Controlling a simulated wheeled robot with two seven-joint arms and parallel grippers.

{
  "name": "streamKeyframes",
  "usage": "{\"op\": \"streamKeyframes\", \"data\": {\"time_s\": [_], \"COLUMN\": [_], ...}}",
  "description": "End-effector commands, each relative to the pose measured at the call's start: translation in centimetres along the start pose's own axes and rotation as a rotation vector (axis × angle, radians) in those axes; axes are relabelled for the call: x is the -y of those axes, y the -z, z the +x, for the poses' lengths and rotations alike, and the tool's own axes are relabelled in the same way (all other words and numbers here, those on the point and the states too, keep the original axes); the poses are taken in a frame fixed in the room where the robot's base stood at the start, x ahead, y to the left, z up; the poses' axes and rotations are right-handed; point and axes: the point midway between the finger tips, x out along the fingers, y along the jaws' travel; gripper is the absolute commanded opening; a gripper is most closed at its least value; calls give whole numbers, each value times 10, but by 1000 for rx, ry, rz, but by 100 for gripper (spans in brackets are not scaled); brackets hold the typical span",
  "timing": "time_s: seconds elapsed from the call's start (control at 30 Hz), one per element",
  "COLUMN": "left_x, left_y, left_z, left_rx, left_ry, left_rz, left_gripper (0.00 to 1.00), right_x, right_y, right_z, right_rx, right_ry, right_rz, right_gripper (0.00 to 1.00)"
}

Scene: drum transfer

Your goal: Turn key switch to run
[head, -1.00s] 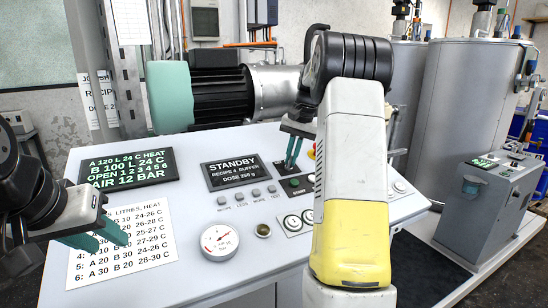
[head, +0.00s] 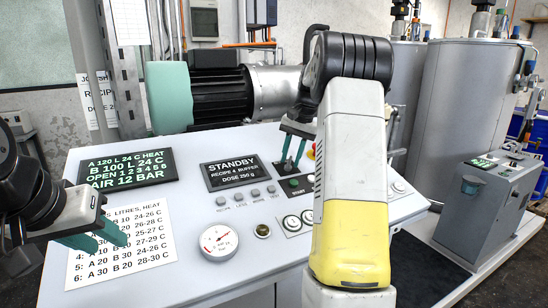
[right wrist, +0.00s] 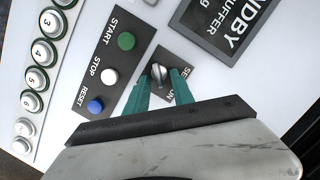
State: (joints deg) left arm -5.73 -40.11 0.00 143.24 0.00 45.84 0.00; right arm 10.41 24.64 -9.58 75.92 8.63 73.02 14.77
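A small silver knob (right wrist: 158,73) sits on a dark plate on the sloping panel; its lettering is partly covered, with "ON" visible. My right gripper is at it in the right wrist view (right wrist: 160,78), with its teal fingers apart on either side of the knob; contact is not clear. In the head view my right gripper (head: 293,163) points down at the panel, and its fingers hide the knob. My left gripper (head: 112,243) is open and empty above the printed recipe sheet (head: 150,262). The display (head: 234,172) reads STANDBY. A round brass-coloured fitting (head: 262,231) is on the panel.
START, STOP and RESET buttons (right wrist: 109,76) lie beside the knob, with a row of numbered buttons (right wrist: 38,78) beyond. A gauge (head: 219,242) stands at the panel front. A motor (head: 222,95) and tanks (head: 455,115) are behind. The panel's front is clear.

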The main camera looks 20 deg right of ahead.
Motion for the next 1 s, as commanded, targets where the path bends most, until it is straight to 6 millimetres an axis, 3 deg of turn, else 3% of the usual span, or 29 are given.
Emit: {"op": "streamKeyframes", "data": {"time_s": [0.17, 0.6, 1.0], "left_x": [0, 0, 0], "left_y": [0, 0, 0], "left_z": [0, 0, 0], "left_rx": [0, 0, 0], "left_ry": [0, 0, 0], "left_rz": [0, 0, 0], "left_gripper": [36, 36, 36], "right_x": [0, 0, 0], "right_y": [0, 1, 0], "right_z": [-8, -72, -78], "right_rx": [-1, -1, 0], "right_ry": [0, 0, 0], "right_rz": [0, 0, 0], "right_gripper": [29, 29, 29]}}
